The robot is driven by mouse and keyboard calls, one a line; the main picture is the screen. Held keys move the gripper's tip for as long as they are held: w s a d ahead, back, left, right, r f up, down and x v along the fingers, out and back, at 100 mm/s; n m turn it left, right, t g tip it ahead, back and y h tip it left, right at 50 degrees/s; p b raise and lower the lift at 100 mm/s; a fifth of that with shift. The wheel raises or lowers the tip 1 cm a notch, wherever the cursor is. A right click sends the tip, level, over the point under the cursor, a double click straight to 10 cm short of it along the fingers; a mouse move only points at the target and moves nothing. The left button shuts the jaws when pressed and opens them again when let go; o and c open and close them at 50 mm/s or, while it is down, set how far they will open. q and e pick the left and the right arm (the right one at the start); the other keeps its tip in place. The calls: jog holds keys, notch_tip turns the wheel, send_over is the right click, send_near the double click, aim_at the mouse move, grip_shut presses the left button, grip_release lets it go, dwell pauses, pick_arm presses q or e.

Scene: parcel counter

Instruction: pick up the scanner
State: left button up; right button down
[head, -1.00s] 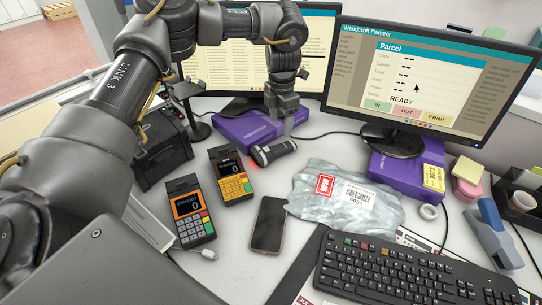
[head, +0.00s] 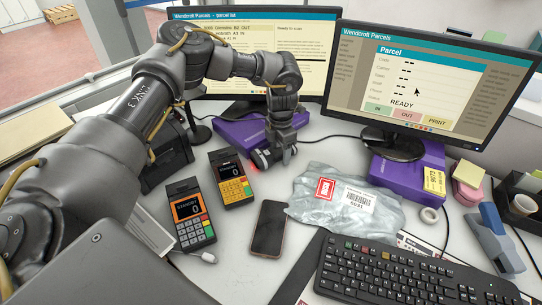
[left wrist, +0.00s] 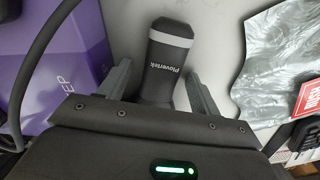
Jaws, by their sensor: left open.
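The scanner (head: 262,158) is a small black handheld device with a grey band, lying on the counter behind the phone and right of the yellow card terminal. In the head view my left gripper (head: 279,158) is down over it and hides part of it. In the left wrist view the scanner (left wrist: 165,72) lies between the two fingers of my left gripper (left wrist: 160,90), which are apart, one on each side. I cannot tell if either finger touches it. My right gripper does not show.
Two card terminals (head: 191,216) (head: 231,178) stand to the left, and a phone (head: 268,228) lies in front. A grey parcel bag (head: 320,212) lies close on the right. A purple box (head: 237,131) is behind. A keyboard (head: 390,277) fills the front right.

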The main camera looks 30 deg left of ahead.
pick_arm(q)
jog(key=c, duration=1.2)
jog(key=shift+r, duration=0.1)
jog(key=shift+r, duration=0.6)
jog(key=s+d+r, duration=0.1)
jog(key=s+r, duration=0.3)
jog(key=s+d+r, duration=0.2)
jog(key=s+r, duration=0.1)
jog(key=s, duration=0.2)
jog(key=s+d+r, duration=0.1)
jog(key=s+r, duration=0.3)
jog(key=shift+s+d+r, duration=0.15)
jog(key=shift+d+r, duration=0.1)
jog(key=shift+r, duration=0.05)
